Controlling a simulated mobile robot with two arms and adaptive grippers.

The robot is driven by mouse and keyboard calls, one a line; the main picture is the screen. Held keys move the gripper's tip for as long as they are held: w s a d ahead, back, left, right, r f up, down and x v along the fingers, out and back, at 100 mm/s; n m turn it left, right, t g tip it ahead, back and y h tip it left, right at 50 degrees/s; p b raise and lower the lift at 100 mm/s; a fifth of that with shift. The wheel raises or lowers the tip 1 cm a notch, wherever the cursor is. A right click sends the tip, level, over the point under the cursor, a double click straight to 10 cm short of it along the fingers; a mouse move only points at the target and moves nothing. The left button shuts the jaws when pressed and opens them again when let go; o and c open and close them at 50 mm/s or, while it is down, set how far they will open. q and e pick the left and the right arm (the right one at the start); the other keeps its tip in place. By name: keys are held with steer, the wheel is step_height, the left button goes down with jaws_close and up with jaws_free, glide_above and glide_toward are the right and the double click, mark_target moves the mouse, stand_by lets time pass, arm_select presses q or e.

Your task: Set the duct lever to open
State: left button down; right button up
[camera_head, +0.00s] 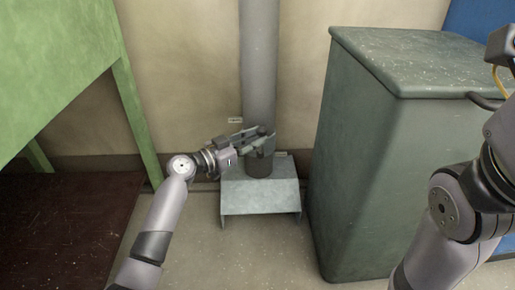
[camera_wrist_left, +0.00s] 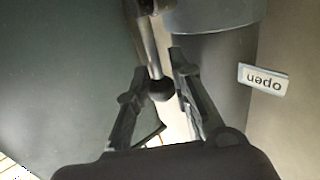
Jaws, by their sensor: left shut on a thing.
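The grey duct (camera_head: 260,60) stands upright against the wall, with a dark lower section (camera_head: 259,167); it also shows in the left wrist view (camera_wrist_left: 215,65). The duct lever, a metal rod with a dark ball knob (camera_wrist_left: 161,90), comes down between my left fingers in the left wrist view. My left gripper (camera_head: 262,140) is at the front of the duct, shut on the lever near its knob. An "open" label (camera_wrist_left: 263,79) shows upside down to the right of the duct in the wrist view. In the head view the gripper largely hides the lever. My right gripper is not in view.
A grey-green stand (camera_head: 260,197) sits under the duct. A large green cabinet (camera_head: 355,150) stands close on the right, and a green bench (camera_head: 60,60) on the left. A small label (camera_head: 235,120) is left of the duct. Floor in front is clear.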

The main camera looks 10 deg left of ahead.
arm_select(q)
steer(key=shift+s+d+f, duration=0.15)
steer(key=shift+s+d, duration=0.05)
stand_by(0.4)
steer(key=c, duration=1.7)
jaws_free()
steer(key=o, duration=0.4)
steer(key=shift+a, duration=0.15)
steer(key=shift+c, duration=0.2)
steer(key=shift+w, duration=0.1)
steer(key=v, duration=1.2)
